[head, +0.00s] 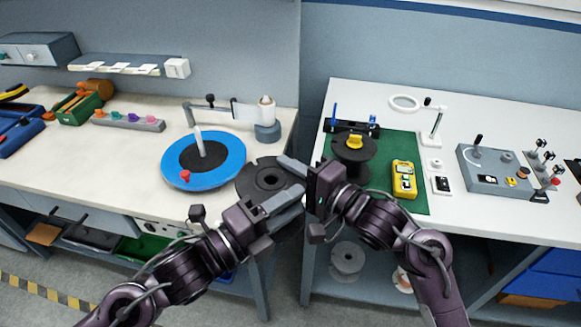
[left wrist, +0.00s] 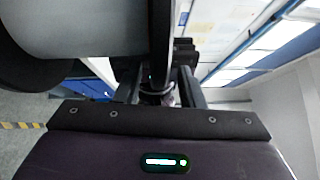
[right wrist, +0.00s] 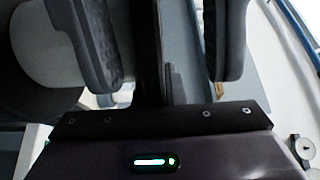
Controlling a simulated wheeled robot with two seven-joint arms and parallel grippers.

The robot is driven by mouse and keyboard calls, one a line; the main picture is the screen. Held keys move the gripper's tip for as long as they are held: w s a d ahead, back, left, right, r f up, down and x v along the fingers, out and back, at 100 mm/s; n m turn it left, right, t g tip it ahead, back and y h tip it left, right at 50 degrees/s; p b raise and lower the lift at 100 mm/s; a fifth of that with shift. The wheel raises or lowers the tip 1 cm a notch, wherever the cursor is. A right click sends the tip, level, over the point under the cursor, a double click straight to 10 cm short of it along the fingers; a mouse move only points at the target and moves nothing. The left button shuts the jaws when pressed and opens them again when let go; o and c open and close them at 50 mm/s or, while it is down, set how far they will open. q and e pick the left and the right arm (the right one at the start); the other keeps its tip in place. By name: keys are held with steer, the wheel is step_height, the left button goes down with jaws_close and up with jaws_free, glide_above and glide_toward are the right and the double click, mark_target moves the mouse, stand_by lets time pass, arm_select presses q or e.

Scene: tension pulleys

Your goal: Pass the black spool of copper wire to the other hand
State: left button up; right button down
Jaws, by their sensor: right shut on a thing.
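A black spool (head: 252,182) is held in the air in front of the gap between the benches. Its round flange with a centre hole faces up. My right gripper (head: 300,170) is shut on the flange's right side; the right wrist view shows the dark flange edge (right wrist: 147,45) between its fingers. My left gripper (head: 285,205) is at the near side of the spool, its fingers slightly apart by the rim. In the left wrist view, the spool's pale grey barrel (left wrist: 85,30) is close. Contact by the left fingers is unclear. No copper colour shows on it.
Another dark spool (head: 354,168) with a yellow knob stands on the green mat (head: 405,150), beside a yellow meter (head: 404,180). A blue turntable (head: 229,165) is on the left bench, close to the held spool. A grey spool (head: 347,258) sits on the lower shelf.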

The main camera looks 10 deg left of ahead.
arm_select(q)
steer(key=s+a+f+m+h, duration=0.4)
steer(key=s+a+f, duration=0.2)
steer(key=f, duration=0.3)
steer(key=w+a+f+n+g+y, duration=0.1)
steer(key=a+f+n+y, duration=0.4)
steer(key=f, duration=0.6)
steer(key=a+f+n+y, duration=0.1)
steer(key=f+n+y, duration=0.2)
steer(key=f+n, duration=0.55)
steer(key=w+a+f+n+g+y, duration=0.1)
steer(key=a+f+n+y, duration=0.25)
steer(key=f, duration=1.05)
steer(key=s+a+f+n+g+y, duration=0.2)
steer(key=s+f+n+g+y, duration=0.3)
steer(key=s+f, duration=2)
steer(key=s+n+g, duration=0.2)
steer(key=n+g, duration=0.3)
steer(key=n, duration=0.2)
steer(key=shift+s+a+y, duration=0.15)
steer(key=shift+s+y, duration=0.2)
